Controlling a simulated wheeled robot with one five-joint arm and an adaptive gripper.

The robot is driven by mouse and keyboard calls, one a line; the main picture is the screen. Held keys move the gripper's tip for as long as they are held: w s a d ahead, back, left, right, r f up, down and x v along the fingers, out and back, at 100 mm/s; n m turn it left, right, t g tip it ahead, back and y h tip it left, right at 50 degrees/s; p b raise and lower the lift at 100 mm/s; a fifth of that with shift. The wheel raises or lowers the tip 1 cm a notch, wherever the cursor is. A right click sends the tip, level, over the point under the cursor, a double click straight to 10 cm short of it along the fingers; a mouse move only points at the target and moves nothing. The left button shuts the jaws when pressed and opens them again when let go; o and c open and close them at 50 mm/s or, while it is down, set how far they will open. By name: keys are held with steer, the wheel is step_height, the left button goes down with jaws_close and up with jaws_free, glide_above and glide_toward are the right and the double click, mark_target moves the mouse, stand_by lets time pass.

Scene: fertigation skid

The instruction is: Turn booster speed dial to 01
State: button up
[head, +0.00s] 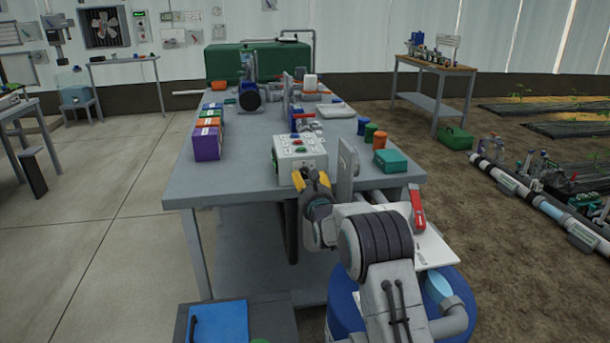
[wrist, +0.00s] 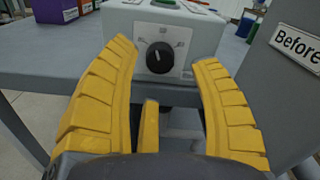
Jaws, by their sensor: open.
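The booster box (head: 298,152) is a pale grey control box near the front edge of the grey bench, with a green button and red parts on top. In the wrist view, a black round dial (wrist: 160,57) sits on a white plate on the front face of the box (wrist: 205,28). A pale pointer mark shows near the dial's top; the plate's markings are too small to read. My gripper (head: 312,180) is in front of the box. In the wrist view, its yellow fingers (wrist: 166,72) are spread to either side of the dial, apart from it, with nothing between them.
A grey upright panel (head: 346,168) labelled "Before" (wrist: 297,46) stands close to the right of the box. Purple and orange boxes (head: 207,143) stand on the left of the bench (head: 240,187). A teal box (head: 391,160) and several small bottles stand at right.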

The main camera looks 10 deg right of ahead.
mark_target(305, 175)
steer(key=shift+w, duration=2.4)
jaws_close()
steer(key=shift+b, duration=0.3)
steer(key=n+b, duration=0.2)
steer(key=shift+f+n, duration=0.1)
steer(key=shift+n, duration=0.3)
steer(key=shift+n+b, duration=1.4)
steer(key=shift+n, duration=0.8)
steer(key=shift+r, duration=0.2)
